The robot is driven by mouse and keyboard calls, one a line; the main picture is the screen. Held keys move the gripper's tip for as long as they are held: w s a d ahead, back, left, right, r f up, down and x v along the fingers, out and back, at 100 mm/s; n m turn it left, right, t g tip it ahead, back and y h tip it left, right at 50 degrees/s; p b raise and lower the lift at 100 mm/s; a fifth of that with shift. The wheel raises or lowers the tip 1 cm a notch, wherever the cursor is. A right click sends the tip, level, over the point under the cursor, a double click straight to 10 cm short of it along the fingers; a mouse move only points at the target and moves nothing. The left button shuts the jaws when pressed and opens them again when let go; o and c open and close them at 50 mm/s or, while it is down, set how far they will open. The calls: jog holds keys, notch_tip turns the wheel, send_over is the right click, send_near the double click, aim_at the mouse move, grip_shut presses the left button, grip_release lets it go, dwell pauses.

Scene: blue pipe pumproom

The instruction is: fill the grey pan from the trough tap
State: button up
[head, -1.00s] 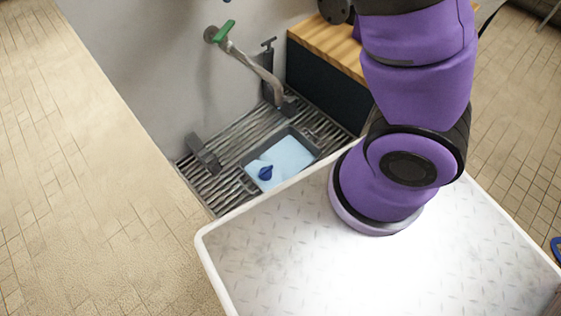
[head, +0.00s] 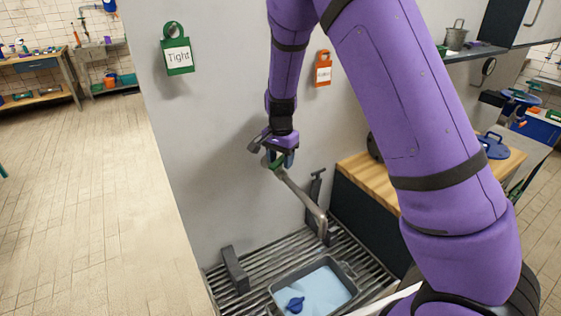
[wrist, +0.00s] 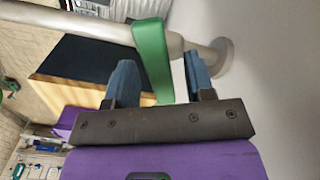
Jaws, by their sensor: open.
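The grey pan (head: 298,273) sits on the slatted trough grate (head: 252,300). It holds a pale blue, water-like surface (head: 325,290) with a small dark blue object (head: 295,304) in it. The tap (head: 302,196) comes out of the wall, and its spout bends down near the pan's far side. I see no clear stream from it. My gripper (head: 278,158) is at the tap's green lever (head: 272,163). In the wrist view, the green lever (wrist: 152,60) stands between my open gripper's (wrist: 160,78) two blue fingertips, with gaps showing on both sides.
Dark brackets (head: 234,270) stand on the grate left of the pan and behind it. A wooden-topped counter (head: 365,178) with a blue lid (head: 494,146) is at right. A green "Tight" tag (head: 177,50) and an orange tag (head: 323,68) hang on the wall. Left floor is clear.

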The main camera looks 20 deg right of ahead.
aim_at(280, 159)
jog(key=shift+f, duration=0.45)
grip_shut()
jog(key=shift+n, duration=0.8)
grip_release()
jog(key=shift+r, duration=0.15)
notch_tip(280, 159, up, 11)
jog(key=shift+f, duration=0.2)
